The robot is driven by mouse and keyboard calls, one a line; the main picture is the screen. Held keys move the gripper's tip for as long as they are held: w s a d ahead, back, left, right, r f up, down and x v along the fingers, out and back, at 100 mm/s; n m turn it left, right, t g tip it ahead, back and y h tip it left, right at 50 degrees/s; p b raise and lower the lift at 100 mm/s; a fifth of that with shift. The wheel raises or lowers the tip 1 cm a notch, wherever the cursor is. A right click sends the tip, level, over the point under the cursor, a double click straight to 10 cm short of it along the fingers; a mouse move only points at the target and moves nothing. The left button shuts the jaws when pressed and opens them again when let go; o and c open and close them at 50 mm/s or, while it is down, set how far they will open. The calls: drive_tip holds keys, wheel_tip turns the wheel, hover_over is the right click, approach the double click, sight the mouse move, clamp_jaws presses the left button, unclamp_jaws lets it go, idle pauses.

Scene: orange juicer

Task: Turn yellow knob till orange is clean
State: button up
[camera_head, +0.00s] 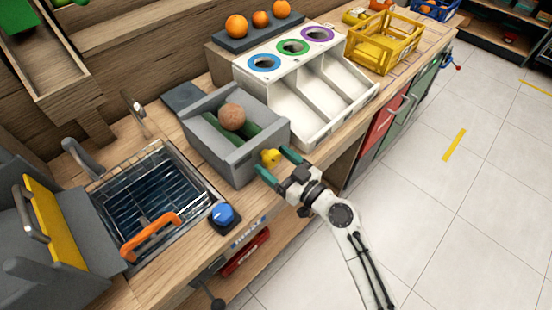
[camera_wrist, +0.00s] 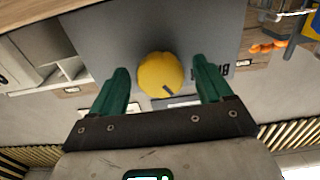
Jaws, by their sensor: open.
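The yellow knob (camera_head: 271,157) sits on the front face of a grey box-shaped washer (camera_head: 229,172). My gripper (camera_head: 277,164) is at the knob with its green fingers apart. In the wrist view the knob (camera_wrist: 161,74) lies between and a little beyond the two open fingers (camera_wrist: 160,90), with gaps on both sides. A dark mark shows on the knob's lower right edge. A brownish, dirty-looking orange (camera_head: 232,117) rests in the washer on green rollers (camera_head: 246,136).
A sink with a rack (camera_head: 150,205) and orange handle, and a blue button (camera_head: 223,215), are left of the washer. A white sorter (camera_head: 300,85) with coloured rings stands right of it. Clean oranges (camera_head: 260,19) and a yellow crate (camera_head: 384,45) are farther back.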

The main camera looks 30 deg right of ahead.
drive_tip(key=shift+w, duration=0.1)
drive_tip(key=shift+c, duration=0.4)
drive_tip(key=c, duration=0.9)
drive_tip(key=shift+c, duration=0.2)
drive_tip(key=m+b, duration=0.1)
drive_tip(key=m, duration=0.4)
drive_tip(key=shift+m, duration=0.3)
drive_tip(key=m, duration=0.6)
drive_tip(key=shift+a, duration=0.1)
drive_tip(key=shift+m, duration=0.4)
drive_tip(key=o, duration=1)
